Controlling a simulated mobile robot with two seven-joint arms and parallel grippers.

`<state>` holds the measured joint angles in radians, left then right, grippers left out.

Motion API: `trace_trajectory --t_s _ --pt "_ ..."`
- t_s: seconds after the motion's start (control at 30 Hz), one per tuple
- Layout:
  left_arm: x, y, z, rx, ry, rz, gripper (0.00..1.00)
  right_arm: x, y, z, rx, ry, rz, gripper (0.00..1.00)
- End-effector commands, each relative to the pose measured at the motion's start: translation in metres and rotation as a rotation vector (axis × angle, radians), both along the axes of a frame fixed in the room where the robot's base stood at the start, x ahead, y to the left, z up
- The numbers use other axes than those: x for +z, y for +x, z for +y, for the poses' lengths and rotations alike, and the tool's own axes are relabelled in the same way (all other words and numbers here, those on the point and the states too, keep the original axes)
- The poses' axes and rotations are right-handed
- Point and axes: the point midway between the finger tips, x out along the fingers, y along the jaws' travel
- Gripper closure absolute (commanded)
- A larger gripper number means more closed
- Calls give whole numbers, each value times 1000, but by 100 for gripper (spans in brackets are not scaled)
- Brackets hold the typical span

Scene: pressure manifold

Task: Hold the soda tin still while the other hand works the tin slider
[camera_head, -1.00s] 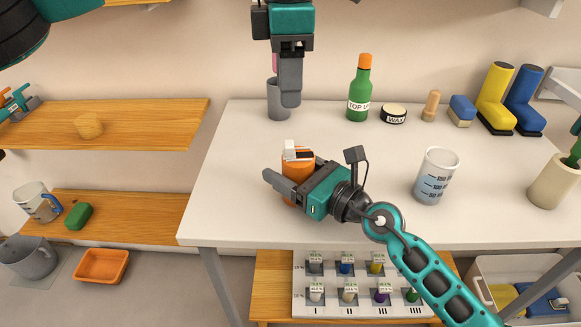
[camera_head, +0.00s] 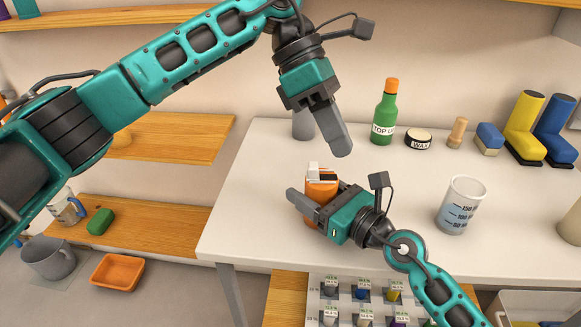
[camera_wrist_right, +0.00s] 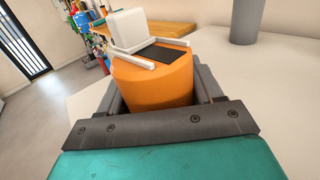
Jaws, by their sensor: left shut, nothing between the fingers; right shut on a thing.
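The soda tin (camera_head: 318,188) is an orange cylinder standing upright on the white table. On its top are a white slider (camera_head: 314,169) and a dark patch. My right gripper (camera_head: 313,205) is shut around the tin's sides. In the right wrist view the orange tin (camera_wrist_right: 153,82) sits between the fingers, with the white slider block (camera_wrist_right: 128,28) and its white frame on top beside the dark patch. My left gripper (camera_head: 338,143) is shut and empty, pointing down above and to the right of the tin, apart from it. The tin's lower part is partly hidden by the right gripper.
A grey cup (camera_head: 303,125) stands behind the left gripper. A green bottle (camera_head: 384,112), wax tin (camera_head: 418,139), brush-like wooden peg (camera_head: 457,132) and boots (camera_head: 540,130) line the back. A measuring beaker (camera_head: 461,205) stands right of the right gripper. The table between is clear.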

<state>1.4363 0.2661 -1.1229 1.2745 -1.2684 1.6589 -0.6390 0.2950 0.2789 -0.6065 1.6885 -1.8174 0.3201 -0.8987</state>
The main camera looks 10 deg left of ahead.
Motion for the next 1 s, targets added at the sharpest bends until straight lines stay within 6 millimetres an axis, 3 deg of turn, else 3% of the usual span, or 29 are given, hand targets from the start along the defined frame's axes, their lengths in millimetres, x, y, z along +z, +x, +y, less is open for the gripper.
trace_trajectory --t_s 0.17,0.37,0.6,0.8,1.0 --pt "-10 -1 11 -23 -281 70 100 0 0 0 0 0 0 69" --pt "-21 7 44 25 -567 81 100 0 0 0 0 -1 1 69" --pt "-47 17 109 164 -840 13 100 0 0 0 0 -1 1 69" --pt "-70 18 168 297 -970 -85 100 0 0 0 0 -1 1 69" --pt "-83 15 203 375 -1015 -156 100 0 0 0 1 -1 1 69"
